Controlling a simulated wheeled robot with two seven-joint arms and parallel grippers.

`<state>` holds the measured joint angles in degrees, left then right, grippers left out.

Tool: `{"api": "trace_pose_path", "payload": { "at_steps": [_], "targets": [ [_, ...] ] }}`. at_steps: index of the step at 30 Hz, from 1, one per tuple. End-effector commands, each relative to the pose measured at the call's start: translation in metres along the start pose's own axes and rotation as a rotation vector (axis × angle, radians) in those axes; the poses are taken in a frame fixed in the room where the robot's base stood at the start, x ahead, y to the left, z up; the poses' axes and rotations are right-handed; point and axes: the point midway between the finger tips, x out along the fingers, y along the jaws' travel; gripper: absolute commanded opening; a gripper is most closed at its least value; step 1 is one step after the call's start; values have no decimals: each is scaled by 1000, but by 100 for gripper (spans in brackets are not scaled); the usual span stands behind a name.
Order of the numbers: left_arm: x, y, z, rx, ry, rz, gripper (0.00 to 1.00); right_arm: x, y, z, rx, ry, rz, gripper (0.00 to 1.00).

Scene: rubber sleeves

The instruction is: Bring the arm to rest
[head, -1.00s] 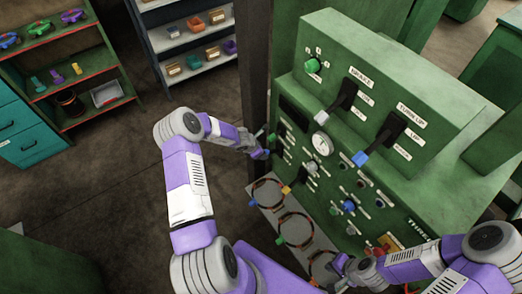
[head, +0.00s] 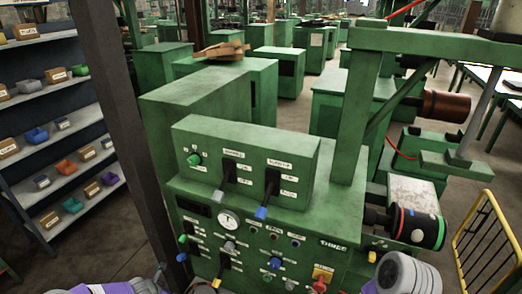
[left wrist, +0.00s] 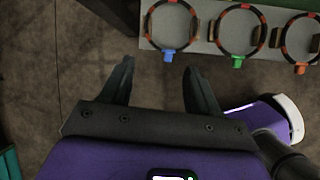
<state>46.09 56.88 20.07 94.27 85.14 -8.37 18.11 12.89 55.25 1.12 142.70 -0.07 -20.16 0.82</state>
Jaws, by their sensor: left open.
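My left gripper (left wrist: 160,85) is open in the left wrist view, with its two dark fingers apart and nothing between them. It is over the brown floor, just short of a grey shelf (left wrist: 200,47) that carries ring-shaped sleeves. In the head view only a purple and white piece of my left arm (head: 115,287) shows at the bottom edge; its gripper is out of that frame. My right arm (head: 408,274) shows as a grey joint at the bottom right. My right gripper is not in view.
A green control cabinet (head: 245,170) with levers and knobs stands in front. A dark post (head: 120,110) and shelves of bins (head: 60,165) are at the left. A yellow rail (head: 485,240) stands at the right. Rings with blue (left wrist: 168,56), green (left wrist: 238,62) and orange tags (left wrist: 300,69) sit close by.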

Motion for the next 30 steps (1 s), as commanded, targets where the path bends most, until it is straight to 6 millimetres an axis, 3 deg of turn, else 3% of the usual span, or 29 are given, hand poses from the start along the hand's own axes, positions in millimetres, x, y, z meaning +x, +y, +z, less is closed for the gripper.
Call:
{"api": "trace_pose_path", "payload": {
  "at_steps": [1,11,17,21,24,30],
  "targets": [
    [8,-20,-1,81,10,-29,61,6,2,0,0,0,0,0],
    [28,-115,-18,603,50,-156,61,28,10,-2,0,1,0,0],
    [33,-198,-43,1099,21,-276,61,50,19,-2,0,-1,0,0],
    [27,-266,-71,1549,-68,-378,61,70,26,-3,0,0,0,0],
    [16,-306,-90,1824,-163,-437,61,81,30,-4,0,0,0,0],
    [-6,-354,-116,2159,-336,-505,61,94,35,-4,0,0,0,0]
  ]
}}
